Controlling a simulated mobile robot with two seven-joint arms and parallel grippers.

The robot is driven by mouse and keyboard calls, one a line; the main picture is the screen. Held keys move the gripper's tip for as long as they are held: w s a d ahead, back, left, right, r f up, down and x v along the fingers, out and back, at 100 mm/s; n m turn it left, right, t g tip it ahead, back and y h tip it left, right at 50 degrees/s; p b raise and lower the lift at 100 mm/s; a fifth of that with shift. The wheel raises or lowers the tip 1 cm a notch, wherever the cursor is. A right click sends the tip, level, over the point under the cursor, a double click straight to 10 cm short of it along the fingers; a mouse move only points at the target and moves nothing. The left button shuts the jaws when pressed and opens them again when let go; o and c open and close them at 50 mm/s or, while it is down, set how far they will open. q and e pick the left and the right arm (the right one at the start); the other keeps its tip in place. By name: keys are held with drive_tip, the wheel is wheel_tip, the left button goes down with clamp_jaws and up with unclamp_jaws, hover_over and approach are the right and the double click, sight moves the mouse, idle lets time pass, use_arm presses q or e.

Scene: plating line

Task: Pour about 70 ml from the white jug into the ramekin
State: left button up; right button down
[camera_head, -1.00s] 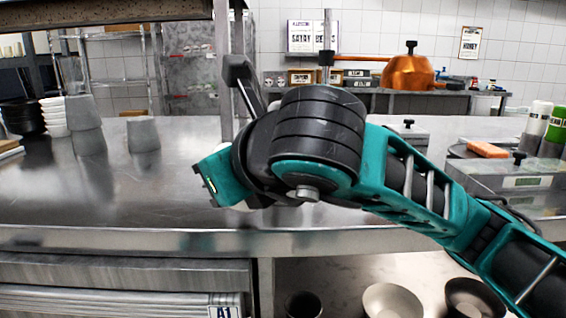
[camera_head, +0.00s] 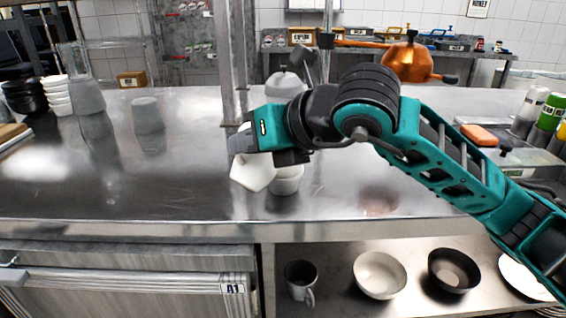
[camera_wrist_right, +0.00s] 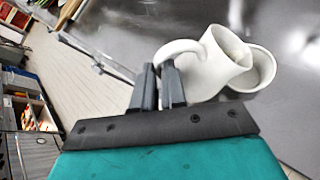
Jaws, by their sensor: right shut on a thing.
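The white jug (camera_head: 251,174) hangs from my right gripper (camera_head: 238,141), tilted, just left of the white ramekin (camera_head: 287,182) on the steel counter. In the right wrist view my right gripper (camera_wrist_right: 172,84) is shut on the handle of the jug (camera_wrist_right: 208,68). The jug's mouth end overlaps the near rim of the ramekin (camera_wrist_right: 264,66) there. I cannot tell whether they touch. No stream of liquid shows, and the ramekin's contents are mostly hidden. My left gripper is not in view.
A metal post (camera_head: 229,70) rises behind my right gripper. Grey containers (camera_head: 148,116) and stacked white bowls (camera_head: 55,96) stand at the left. Bottles (camera_head: 550,112) and an orange block (camera_head: 479,135) are at the right.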

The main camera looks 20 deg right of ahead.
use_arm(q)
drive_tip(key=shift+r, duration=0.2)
use_arm(e)
drive_tip(key=shift+w+d+r, duration=0.1)
drive_tip(key=shift+d+r+y+p, duration=0.1)
drive_tip(key=shift+r+y+p, duration=0.15)
drive_tip(key=shift+y+p, duration=0.25)
drive_tip(key=shift+w+d+r+m+g+p, duration=0.35)
drive_tip(key=shift+r+m+p, duration=0.2)
drive_tip(key=shift+p, duration=0.4)
drive_tip(key=shift+f, duration=0.2)
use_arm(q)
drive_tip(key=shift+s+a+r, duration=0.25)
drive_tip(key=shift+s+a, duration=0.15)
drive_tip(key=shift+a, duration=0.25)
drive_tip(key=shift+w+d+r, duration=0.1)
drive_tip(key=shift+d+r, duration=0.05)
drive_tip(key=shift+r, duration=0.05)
use_arm(e)
drive_tip(key=shift+d+m+y, duration=0.2)
drive_tip(key=shift+m+y, duration=0.05)
drive_tip(key=shift+y, duration=0.15)
drive_tip(key=shift+w+d+m, duration=0.25)
drive_tip(key=shift+m, duration=0.05)
drive_tip(key=shift+w+d+r+m+g+y, duration=0.25)
drive_tip(key=shift+w+d+r+m+y, duration=0.15)
drive_tip(key=shift+d+y, duration=0.2)
